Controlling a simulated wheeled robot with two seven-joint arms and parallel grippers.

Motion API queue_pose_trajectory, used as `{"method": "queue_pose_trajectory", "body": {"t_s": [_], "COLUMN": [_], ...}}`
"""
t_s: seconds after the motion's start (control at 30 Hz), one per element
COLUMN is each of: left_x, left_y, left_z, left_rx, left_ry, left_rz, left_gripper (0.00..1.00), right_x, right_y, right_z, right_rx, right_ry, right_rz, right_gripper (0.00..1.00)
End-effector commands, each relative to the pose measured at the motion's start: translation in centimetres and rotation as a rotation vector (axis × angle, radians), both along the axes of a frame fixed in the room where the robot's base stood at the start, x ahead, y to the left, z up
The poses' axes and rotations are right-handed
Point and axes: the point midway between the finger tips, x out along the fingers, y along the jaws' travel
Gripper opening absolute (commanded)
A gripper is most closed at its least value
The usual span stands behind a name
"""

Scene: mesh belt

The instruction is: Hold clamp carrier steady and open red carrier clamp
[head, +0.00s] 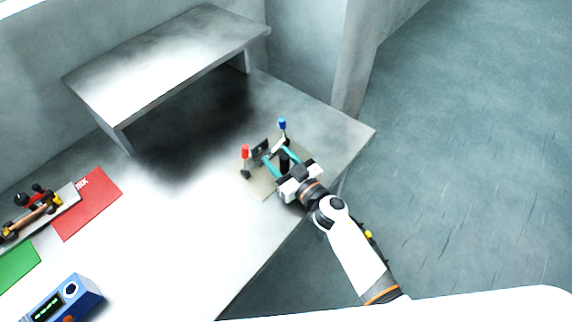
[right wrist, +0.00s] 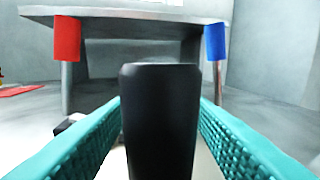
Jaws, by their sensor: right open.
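The clamp carrier is a beige plate (head: 259,186) near the right end of the table. A clamp with a red handle (head: 245,151) stands upright on its left side, and one with a blue handle (head: 282,124) at its far side. My right gripper (head: 275,153) is open, its teal fingers on either side of a black upright post (head: 284,163). In the right wrist view the post (right wrist: 160,125) stands between the fingers, with gaps at both sides. The red handle (right wrist: 67,38) and blue handle (right wrist: 215,41) show beyond. My left gripper is out of view.
A grey raised shelf (head: 170,58) stands behind the carrier. At the left lie a red mat (head: 92,208), a green mat (head: 17,265), a tray with parts (head: 66,205) and a blue device (head: 85,294). The table between mats and carrier is clear.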

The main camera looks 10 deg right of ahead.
Motion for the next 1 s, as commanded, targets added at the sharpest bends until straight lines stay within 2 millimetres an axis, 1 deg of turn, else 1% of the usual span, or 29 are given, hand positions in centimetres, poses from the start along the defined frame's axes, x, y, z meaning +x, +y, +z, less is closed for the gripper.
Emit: {"method": "queue_pose_trajectory", "body": {"t_s": [0.23, 0.47, 0.5, 0.53, 0.6, 0.63, 0.73, 0.77, 1.0], "left_x": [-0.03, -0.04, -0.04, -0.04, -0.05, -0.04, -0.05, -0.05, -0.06], "left_y": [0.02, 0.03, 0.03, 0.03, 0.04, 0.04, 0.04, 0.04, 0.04], "left_z": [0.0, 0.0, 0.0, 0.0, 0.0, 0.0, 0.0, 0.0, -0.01], "left_rx": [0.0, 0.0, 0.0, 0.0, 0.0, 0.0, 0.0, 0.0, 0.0], "left_ry": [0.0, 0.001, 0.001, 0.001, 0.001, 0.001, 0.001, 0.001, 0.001], "left_rz": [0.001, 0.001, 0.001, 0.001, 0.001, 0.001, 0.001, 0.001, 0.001], "left_gripper": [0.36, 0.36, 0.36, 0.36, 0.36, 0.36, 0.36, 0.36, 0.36], "right_x": [0.06, 0.05, 0.05, 0.05, 0.05, 0.05, 0.04, 0.04, 0.04], "right_y": [0.03, 0.02, 0.02, 0.02, 0.02, 0.02, 0.01, 0.01, 0.01], "right_z": [0.04, 0.03, 0.03, 0.03, 0.03, 0.03, 0.03, 0.02, 0.03], "right_rx": [0.001, 0.001, 0.001, 0.0, 0.0, 0.0, 0.0, 0.0, -0.001], "right_ry": [-0.001, -0.001, -0.001, 0.0, 0.0, 0.0, 0.0, 0.0, -0.001], "right_rz": [0.0, 0.0, 0.0, 0.0, 0.0, 0.0, 0.0, 0.0, 0.0], "right_gripper": [0.48, 0.1, 0.04, 0.0, 0.0, 0.26, 0.43, 0.45, 0.45]}}
